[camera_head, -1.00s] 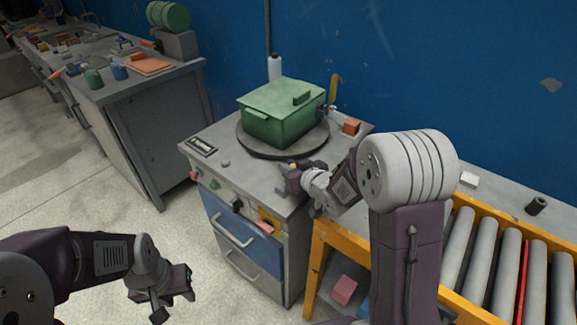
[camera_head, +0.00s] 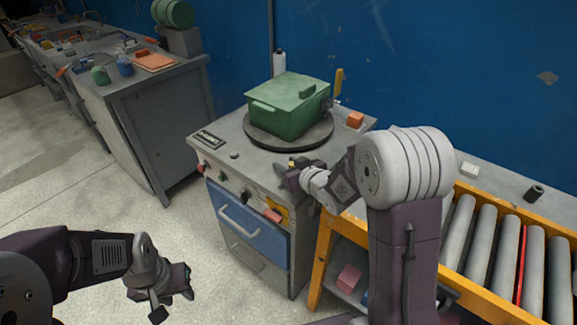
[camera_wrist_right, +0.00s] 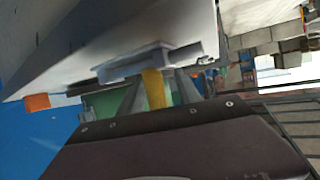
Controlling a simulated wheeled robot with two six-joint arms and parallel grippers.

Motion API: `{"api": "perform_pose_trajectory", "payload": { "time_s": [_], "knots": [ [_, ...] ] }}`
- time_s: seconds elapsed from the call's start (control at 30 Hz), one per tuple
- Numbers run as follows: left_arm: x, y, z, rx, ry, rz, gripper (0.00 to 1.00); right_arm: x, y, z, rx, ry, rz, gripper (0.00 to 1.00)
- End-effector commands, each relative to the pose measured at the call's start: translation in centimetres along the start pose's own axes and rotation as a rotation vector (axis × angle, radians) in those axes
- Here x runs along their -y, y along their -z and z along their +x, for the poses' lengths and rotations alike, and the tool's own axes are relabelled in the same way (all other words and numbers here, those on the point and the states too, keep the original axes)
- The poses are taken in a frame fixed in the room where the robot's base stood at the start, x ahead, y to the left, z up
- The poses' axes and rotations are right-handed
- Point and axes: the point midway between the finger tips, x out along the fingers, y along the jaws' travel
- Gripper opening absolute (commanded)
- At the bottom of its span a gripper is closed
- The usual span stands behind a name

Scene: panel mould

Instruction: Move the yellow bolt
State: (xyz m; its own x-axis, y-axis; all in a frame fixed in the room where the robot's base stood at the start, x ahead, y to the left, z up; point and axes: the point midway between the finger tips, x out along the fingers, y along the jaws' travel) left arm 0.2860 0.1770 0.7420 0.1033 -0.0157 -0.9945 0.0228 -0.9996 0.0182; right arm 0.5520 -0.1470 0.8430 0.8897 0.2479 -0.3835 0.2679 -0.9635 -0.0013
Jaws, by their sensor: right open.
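The yellow bolt (camera_head: 339,80) looks like an upright yellow handle behind the right end of the green lidded mould (camera_head: 288,118). Its lower part is hidden behind the mould in the head view. My right gripper (camera_head: 285,170) is open and empty over the cabinet top, in front of the mould and apart from the bolt. In the right wrist view, which looks upside down, a yellow piece (camera_wrist_right: 153,88), probably the bolt, appears between the fingers beside a grey bracket (camera_wrist_right: 135,64). My left gripper (camera_head: 174,293) is open and empty over the floor, at lower left.
The mould stands on a dark round turntable (camera_head: 258,143) on the grey cabinet (camera_head: 222,143). An orange block (camera_head: 355,119) lies right of it. A roller conveyor (camera_head: 490,235) with a yellow frame stands at right. A long workbench (camera_head: 125,85) stands at back left, with open floor between.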

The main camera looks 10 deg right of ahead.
Motion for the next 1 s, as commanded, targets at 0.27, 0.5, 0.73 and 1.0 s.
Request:
{"api": "perform_pose_trajectory", "payload": {
  "time_s": [0.27, 0.5, 0.73, 1.0],
  "knots": [
    [0.0, 0.1, -1.2, 0.000, 0.000, 0.000, 0.36, 0.0, 0.3, -4.6, -0.001, -0.002, 0.001, 0.40],
    [0.0, -0.1, 1.1, 0.001, 0.000, 0.000, 0.36, 0.2, -0.4, -7.4, -0.008, 0.009, 0.000, 0.40],
    [0.1, -0.3, 2.5, 0.000, 0.000, 0.000, 0.36, 0.1, -0.2, -8.7, -0.001, 0.004, -0.001, 0.40],
    [0.1, -0.2, 2.4, 0.000, 0.000, 0.000, 0.36, 0.1, -0.1, -8.9, 0.002, 0.002, 0.000, 0.40]
  ]
}}
